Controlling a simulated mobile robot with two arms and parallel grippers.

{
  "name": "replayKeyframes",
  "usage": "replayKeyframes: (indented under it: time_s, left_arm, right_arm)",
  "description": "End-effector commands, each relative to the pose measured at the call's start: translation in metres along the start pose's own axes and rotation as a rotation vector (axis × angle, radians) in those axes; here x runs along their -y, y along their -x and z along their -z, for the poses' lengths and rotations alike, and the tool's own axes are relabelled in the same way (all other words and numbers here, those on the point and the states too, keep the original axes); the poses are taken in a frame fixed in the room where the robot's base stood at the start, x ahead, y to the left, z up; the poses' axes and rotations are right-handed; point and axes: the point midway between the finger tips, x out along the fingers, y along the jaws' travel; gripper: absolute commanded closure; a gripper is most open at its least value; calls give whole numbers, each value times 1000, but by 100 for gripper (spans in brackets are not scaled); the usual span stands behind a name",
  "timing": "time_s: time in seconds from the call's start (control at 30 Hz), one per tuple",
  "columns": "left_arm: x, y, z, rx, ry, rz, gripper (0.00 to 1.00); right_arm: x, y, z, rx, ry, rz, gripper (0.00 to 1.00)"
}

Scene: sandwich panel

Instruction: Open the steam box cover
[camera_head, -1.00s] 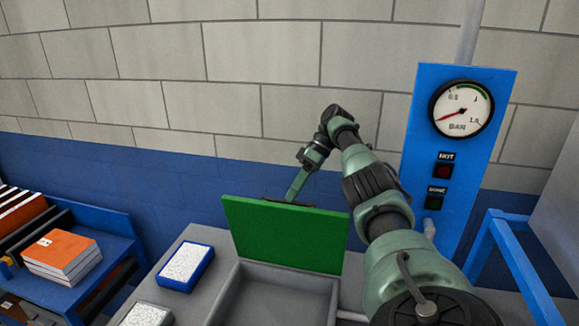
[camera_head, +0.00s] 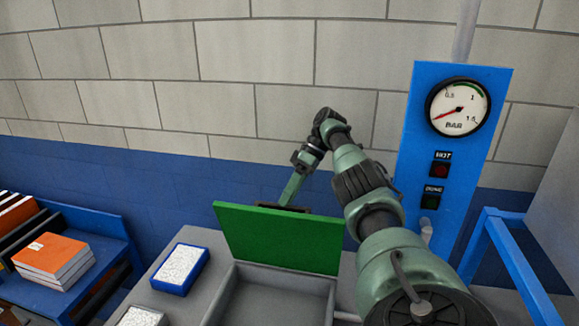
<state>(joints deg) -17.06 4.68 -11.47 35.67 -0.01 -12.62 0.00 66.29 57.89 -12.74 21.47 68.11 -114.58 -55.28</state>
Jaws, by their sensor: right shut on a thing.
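The steam box cover (camera_head: 275,240) is a green panel. It stands up along the back edge of the grey steam box (camera_head: 262,298), whose open inside shows below it. My right arm reaches over from the right, and its gripper (camera_head: 287,203) points down behind the cover's top edge. It is shut on a dark handle (camera_head: 300,209) at the back of the cover. The cover hides the fingertips and most of the handle. My left gripper is not in view.
A blue panel (camera_head: 408,180) with a pressure gauge (camera_head: 458,107) stands right of my arm. A blue-rimmed tray of white grains (camera_head: 181,270) lies left of the box. Orange books (camera_head: 52,261) sit on a blue shelf at far left. A blue frame (camera_head: 510,262) stands at right.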

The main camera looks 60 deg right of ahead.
Motion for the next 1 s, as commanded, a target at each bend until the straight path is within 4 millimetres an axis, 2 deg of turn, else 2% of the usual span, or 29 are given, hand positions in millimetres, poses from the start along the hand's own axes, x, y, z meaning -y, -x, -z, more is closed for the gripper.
replayKeyframes:
  time_s: [0.03,0.67,0.87,1.0]
  left_arm:
    - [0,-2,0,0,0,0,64]
    - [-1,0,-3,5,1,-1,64]
    - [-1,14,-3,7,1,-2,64]
    - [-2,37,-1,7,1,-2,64]
  right_arm:
    - [-7,-8,-7,21,-18,-11,65]
    - [-6,-6,-7,20,-19,-12,65]
    - [7,14,1,19,-17,-15,65]
    - [29,43,13,16,-13,-15,65]
